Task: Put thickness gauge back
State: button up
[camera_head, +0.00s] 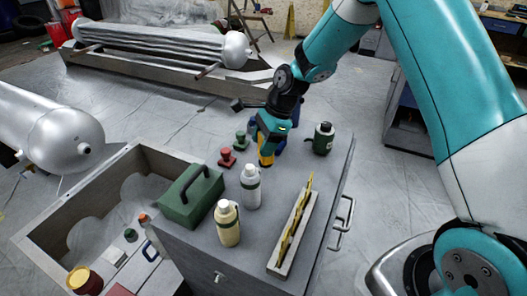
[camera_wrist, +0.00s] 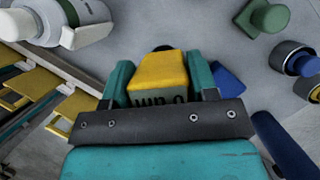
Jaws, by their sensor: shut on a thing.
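My gripper (camera_head: 268,140) is above the far part of the grey cabinet top. It is shut on the yellow thickness gauge (camera_head: 266,159). In the wrist view the gauge (camera_wrist: 160,77) shows as a yellow block with dark markings between my gripper's two teal fingers (camera_wrist: 160,85). Its lower part is hidden by the dark bar of the gripper. I cannot tell whether the gauge touches the cabinet top. A long narrow holder (camera_head: 279,266) with several yellow upright pieces lies nearer the front right; the pieces (camera_wrist: 38,85) show at the left of the wrist view.
A white bottle (camera_head: 250,187) and a cream bottle (camera_head: 227,224) stand left of the holder. A green box (camera_head: 192,197), red stamp-like piece (camera_head: 227,158), green piece (camera_head: 241,140) and dark green bottle (camera_head: 323,139) also stand here. An open bin (camera_head: 48,215) is at left.

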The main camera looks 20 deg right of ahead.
aim_at(260, 159)
jog(key=shift+f, duration=1.6)
jog(key=shift+f, duration=0.1)
jog(key=o, duration=1.1)
jog(key=shift+c, duration=0.2)
jog(key=v, duration=1.2)
jog(key=s+a+r+n, duration=0.4)
jog(key=s+r+n, duration=0.2)
jog(key=s+n, duration=0.1)
jog(key=s+a+r+n, duration=0.2)
jog(key=s+r+n, duration=0.1)
jog(key=s+n, duration=0.6)
jog(key=s+a+r+n, duration=0.3)
jog(key=s+n, duration=0.6)
jog(key=s, duration=0.4)
jog(key=shift+s, duration=0.15)
jog(key=shift+r, duration=0.1)
